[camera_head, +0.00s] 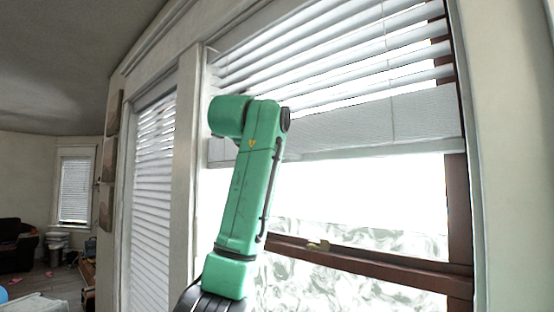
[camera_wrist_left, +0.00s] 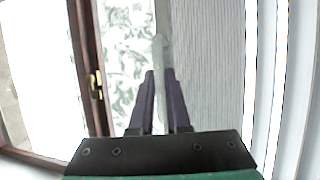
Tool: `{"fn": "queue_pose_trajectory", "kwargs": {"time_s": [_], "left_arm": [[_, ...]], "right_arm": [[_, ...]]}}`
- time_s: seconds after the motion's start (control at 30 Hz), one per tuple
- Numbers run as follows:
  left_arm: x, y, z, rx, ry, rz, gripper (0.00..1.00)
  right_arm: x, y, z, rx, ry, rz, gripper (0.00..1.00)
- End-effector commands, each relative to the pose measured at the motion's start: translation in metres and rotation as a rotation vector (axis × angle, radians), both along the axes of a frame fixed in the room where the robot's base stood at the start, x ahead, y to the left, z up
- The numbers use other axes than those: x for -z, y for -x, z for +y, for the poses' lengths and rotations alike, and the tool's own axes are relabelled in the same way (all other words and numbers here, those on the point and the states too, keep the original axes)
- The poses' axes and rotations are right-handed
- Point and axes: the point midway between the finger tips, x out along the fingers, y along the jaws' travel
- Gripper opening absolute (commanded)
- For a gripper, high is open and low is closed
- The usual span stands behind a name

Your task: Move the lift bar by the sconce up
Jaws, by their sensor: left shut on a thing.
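The lift bar (camera_head: 380,150) is the pale bottom rail of the white blind, running across the upper part of the window. The bar stays roughly level, with stacked slats just above it. In the left wrist view the bar (camera_wrist_left: 158,55) shows as a pale grey upright strip along the blind's edge. My left gripper (camera_wrist_left: 160,75) has its two dark purple fingers on either side of this strip, shut on it. In the head view my green arm reaches up to the blind's left part and hides the gripper. I see no sconce. My right gripper is not in view.
The brown window sash (camera_head: 370,262) with a small brass latch (camera_head: 318,245) lies below the bar. Open blind slats (camera_head: 340,55) hang above. A second blind (camera_head: 152,200) covers the window to the left. Framed pictures and a dark sofa (camera_head: 16,245) are farther left.

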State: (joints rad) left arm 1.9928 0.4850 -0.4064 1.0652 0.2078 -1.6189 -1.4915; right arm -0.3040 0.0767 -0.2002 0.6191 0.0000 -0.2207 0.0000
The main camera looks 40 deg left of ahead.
Motion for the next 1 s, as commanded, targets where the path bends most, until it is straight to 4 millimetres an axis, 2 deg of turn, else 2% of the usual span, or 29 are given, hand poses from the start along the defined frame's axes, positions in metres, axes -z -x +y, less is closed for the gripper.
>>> {"fn": "queue_pose_trajectory", "kwargs": {"time_s": [0.03,0.17,0.2,0.23,0.27,0.67,0.77,1.0], "left_arm": [[-0.008,0.002,-0.001,0.003,-0.008,-0.024,0.0],[-0.009,0.003,-0.001,0.003,-0.008,-0.025,0.0],[-0.009,0.003,-0.001,0.002,-0.008,-0.025,0.26],[-0.009,0.003,-0.001,0.002,-0.008,-0.025,0.38],[-0.008,0.003,-0.001,0.001,-0.008,-0.023,0.45],[-0.005,0.007,-0.003,0.001,-0.006,-0.018,0.45],[-0.006,0.02,-0.009,0.001,-0.006,-0.02,0.45],[-0.017,0.074,-0.033,0.001,-0.006,-0.022,0.45]], "right_arm": [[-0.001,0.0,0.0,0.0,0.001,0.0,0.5],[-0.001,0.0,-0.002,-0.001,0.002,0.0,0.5],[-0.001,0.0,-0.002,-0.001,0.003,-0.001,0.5],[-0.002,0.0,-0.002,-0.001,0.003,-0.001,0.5],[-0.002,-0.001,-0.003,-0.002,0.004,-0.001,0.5],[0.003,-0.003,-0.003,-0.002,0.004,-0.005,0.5],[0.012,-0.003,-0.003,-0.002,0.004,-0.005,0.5],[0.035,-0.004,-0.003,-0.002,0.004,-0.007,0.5]]}}
